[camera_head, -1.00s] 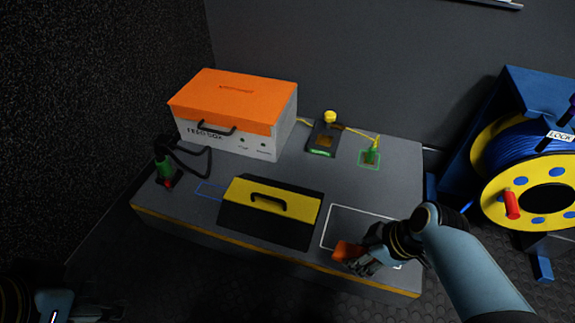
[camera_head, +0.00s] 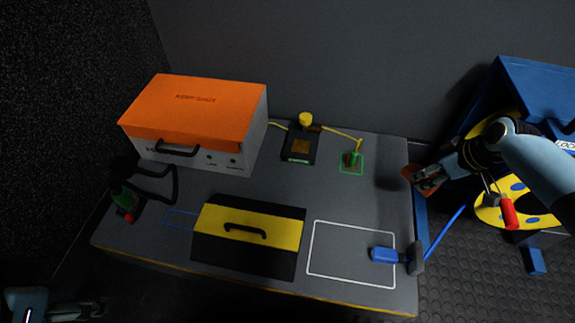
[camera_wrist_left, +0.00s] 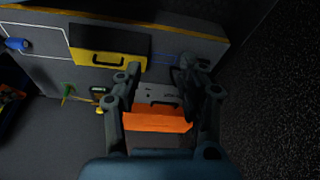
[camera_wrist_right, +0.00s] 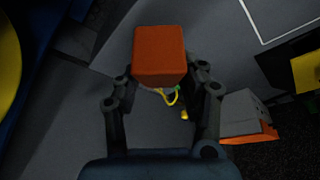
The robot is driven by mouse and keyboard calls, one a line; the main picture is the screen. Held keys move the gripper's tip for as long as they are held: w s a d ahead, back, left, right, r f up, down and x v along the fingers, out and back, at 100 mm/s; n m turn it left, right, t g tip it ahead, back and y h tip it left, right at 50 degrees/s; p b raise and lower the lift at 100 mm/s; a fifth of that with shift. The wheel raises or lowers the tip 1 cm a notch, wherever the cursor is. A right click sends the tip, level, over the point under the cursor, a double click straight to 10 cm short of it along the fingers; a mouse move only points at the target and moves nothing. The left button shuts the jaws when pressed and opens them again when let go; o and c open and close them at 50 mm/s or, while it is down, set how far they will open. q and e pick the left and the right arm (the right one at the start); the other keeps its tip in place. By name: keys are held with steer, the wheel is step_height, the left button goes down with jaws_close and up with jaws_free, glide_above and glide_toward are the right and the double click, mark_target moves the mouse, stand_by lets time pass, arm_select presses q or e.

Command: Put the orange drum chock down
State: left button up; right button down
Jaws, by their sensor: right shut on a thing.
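The orange drum chock is held in my right gripper (camera_head: 422,180), near the right edge of the bench in the head view. In the right wrist view the orange chock (camera_wrist_right: 159,57) sits between the two fingers of my right gripper (camera_wrist_right: 160,85), which is shut on it. I cannot tell whether the chock touches anything beneath it. My left gripper (camera_head: 80,310) is at the lower left of the head view, away from the bench items. In the left wrist view its fingers (camera_wrist_left: 160,85) stand apart with nothing between them.
The bench (camera_head: 285,195) holds an orange-topped box (camera_head: 190,112), a yellow and black case (camera_head: 250,226), a green-marked connector (camera_head: 352,160) and a white outlined area (camera_head: 335,265). A blue-handled tool (camera_head: 385,255) lies at its right edge. The blue and yellow cable drum (camera_head: 490,215) stands right.

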steer(key=shift+w, duration=0.45)
steer(key=a+f+b, duration=0.1)
steer(key=a+f, duration=0.1)
steer(key=a, duration=0.2)
steer(key=a+f+b, duration=0.2)
steer(key=a, duration=0.1)
steer(key=s+a+f+b, duration=0.1)
steer(key=a+f+b, duration=0.1)
steer(key=a+f, duration=0.1)
steer(key=shift+s+a+f, duration=0.1)
steer(key=shift+a, duration=0.7)
steer(key=shift+f, duration=0.35)
steer(key=shift+s+f+b, duration=0.1)
steer(key=shift+f+b, duration=1.25)
steer(key=shift+f, duration=0.15)
arm_select(q)
steer(key=w+d+f+t, duration=0.1)
steer(key=w+f+t, duration=0.3)
steer(key=t, duration=0.6)
steer(key=shift+f+h, duration=0.3)
steer(key=shift+f, duration=0.8)
steer(key=shift+w, duration=0.15)
